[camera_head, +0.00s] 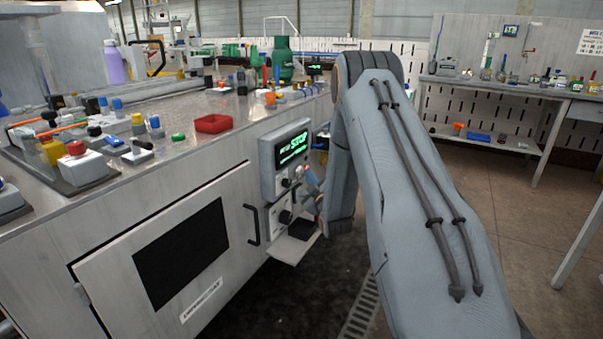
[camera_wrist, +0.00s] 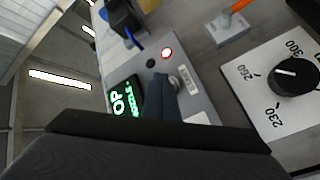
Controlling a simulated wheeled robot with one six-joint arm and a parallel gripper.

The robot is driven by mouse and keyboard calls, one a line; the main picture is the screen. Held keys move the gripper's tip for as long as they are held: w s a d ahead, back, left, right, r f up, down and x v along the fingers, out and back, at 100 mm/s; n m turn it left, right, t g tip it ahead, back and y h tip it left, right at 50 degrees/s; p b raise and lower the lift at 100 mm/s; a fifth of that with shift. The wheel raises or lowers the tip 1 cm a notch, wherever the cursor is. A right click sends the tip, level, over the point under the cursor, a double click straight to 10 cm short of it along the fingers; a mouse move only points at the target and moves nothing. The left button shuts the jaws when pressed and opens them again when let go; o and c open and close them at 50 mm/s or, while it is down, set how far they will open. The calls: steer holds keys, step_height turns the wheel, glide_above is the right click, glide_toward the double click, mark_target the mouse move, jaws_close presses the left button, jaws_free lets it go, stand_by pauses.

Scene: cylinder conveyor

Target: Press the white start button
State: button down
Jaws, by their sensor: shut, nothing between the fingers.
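The control box (camera_head: 267,165) on the side of the bench has a dark screen (camera_head: 293,149) with green "STOP" text. In the wrist view the screen (camera_wrist: 122,103) is partly visible at the left of the grey panel (camera_wrist: 200,90). A lit red button (camera_wrist: 167,52) and a black button (camera_wrist: 151,63) sit on this panel. A silvery round control (camera_wrist: 175,83) is partly hidden by my fingers; I cannot tell whether it is the white start button. My gripper (camera_wrist: 160,78) is shut and empty, its dark fingers in front of the panel; contact cannot be told.
A lower dial panel (camera_head: 283,217) is under the control box; its black dial (camera_wrist: 294,77) shows at right in the wrist view. A cabinet handle (camera_head: 251,225) protrudes beside it. A red tray (camera_head: 213,124) and several small controls crowd the bench top. Open floor lies at right.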

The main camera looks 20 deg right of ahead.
steer(key=shift+w+a, duration=0.35)
steer(key=shift+w, duration=0.05)
stand_by(0.5)
steer(key=shift+s+d, duration=0.55)
steer(key=shift+s, duration=0.15)
steer(key=shift+d, duration=0.1)
stand_by(0.3)
steer(key=s+d+p, duration=0.1)
steer(key=s, duration=0.1)
steer(key=s+d, duration=0.2)
steer(key=shift+p, duration=0.4)
